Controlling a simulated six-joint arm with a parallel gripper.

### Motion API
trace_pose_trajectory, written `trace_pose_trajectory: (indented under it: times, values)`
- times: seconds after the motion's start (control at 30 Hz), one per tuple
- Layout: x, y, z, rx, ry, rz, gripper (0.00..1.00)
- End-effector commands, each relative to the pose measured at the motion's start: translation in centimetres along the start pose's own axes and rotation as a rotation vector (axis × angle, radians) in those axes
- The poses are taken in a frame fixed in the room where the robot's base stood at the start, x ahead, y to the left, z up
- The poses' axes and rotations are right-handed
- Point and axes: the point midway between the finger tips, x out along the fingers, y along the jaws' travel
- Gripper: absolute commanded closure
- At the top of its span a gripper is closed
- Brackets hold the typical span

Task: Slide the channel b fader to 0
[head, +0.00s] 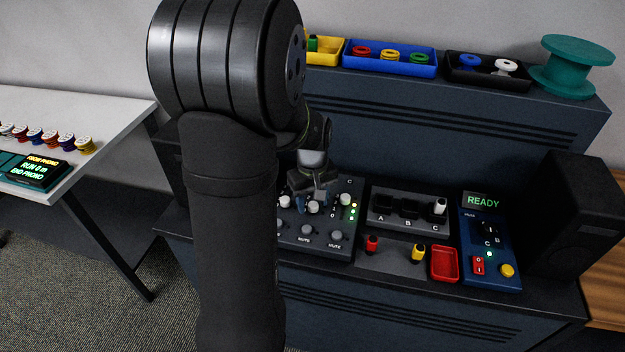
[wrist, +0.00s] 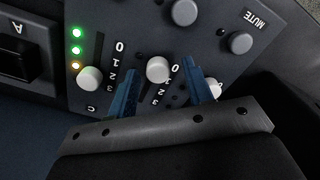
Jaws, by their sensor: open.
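The mixer panel (head: 318,245) carries white fader caps in slots with a 0 to 3 scale. In the wrist view, the panel appears upside down. The middle fader cap (wrist: 158,69), which I take as channel b, stands with its top beside the 0 mark; its exact setting is hard to tell. My gripper (wrist: 161,64) is open, its two blue fingers on either side of this cap with gaps showing. The channel c fader cap (wrist: 89,78) is left of the fingers, and another cap (wrist: 212,88) is partly hidden behind the right finger. My gripper (head: 313,192) hides part of the panel in the head view.
Mute knobs (wrist: 240,42) stand close by on the panel. Three lit lamps (wrist: 76,48) sit beside channel c. Right of the panel are a switch block (head: 408,213), a red tray (head: 444,264) and a blue READY box (head: 490,255). A black speaker (head: 572,215) stands far right.

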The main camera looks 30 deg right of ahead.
Motion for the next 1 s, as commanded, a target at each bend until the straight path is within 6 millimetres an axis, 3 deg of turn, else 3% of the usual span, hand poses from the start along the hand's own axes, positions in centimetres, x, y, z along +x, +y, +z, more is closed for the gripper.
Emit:
trace_pose_trajectory:
  times: [0.6, 0.8, 1.0]
  values:
    - [-13.6, 0.0, 0.0, 0.0, 0.003, 0.002, 0.53]
    - [-16.1, 0.0, 0.0, 0.0, 0.0, 0.0, 0.53]
    - [-16.8, 0.0, 0.0, 0.0, -0.001, -0.001, 0.53]
